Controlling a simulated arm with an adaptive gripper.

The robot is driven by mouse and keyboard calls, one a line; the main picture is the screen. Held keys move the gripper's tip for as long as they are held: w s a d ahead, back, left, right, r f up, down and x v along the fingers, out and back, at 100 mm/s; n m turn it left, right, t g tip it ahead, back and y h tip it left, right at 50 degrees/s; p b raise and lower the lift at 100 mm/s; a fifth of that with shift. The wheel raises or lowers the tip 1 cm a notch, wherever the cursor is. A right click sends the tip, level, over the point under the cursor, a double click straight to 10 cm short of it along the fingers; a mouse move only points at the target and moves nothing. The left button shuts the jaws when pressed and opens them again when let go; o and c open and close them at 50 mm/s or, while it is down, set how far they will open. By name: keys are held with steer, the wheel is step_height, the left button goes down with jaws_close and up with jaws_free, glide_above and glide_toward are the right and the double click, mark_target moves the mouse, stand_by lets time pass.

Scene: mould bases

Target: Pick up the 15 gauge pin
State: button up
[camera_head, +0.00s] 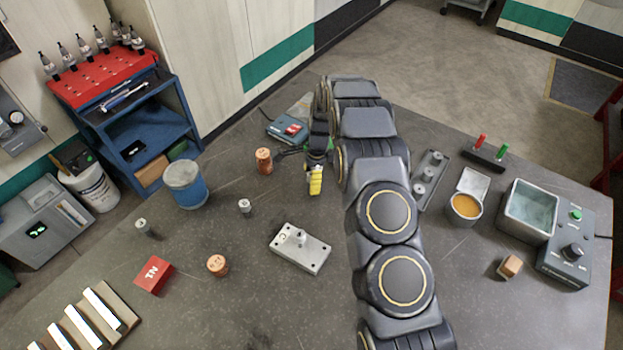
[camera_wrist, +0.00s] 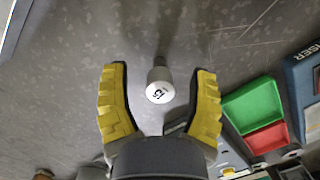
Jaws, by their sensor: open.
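A grey pin (camera_wrist: 158,88) with a white round top stands between the spread fingers in the wrist view. The marking on its top is turned and seems to read 15. My gripper (camera_wrist: 160,76) is open, with its yellow fingers on either side of the pin and a visible gap to each. In the head view my gripper (camera_head: 315,182) hangs over the middle of the bench and points down. I cannot make out this pin there; the gripper or arm seems to hide it.
Other small pins stand at left (camera_head: 143,228) and left of centre (camera_head: 245,206). A metal plate (camera_head: 313,256) with a pin on it lies nearer. Copper-coloured cylinders (camera_head: 217,265) stand around. A tray with green and red compartments (camera_wrist: 262,118) lies right of the gripper.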

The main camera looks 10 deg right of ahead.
jaws_close()
stand_by(0.3)
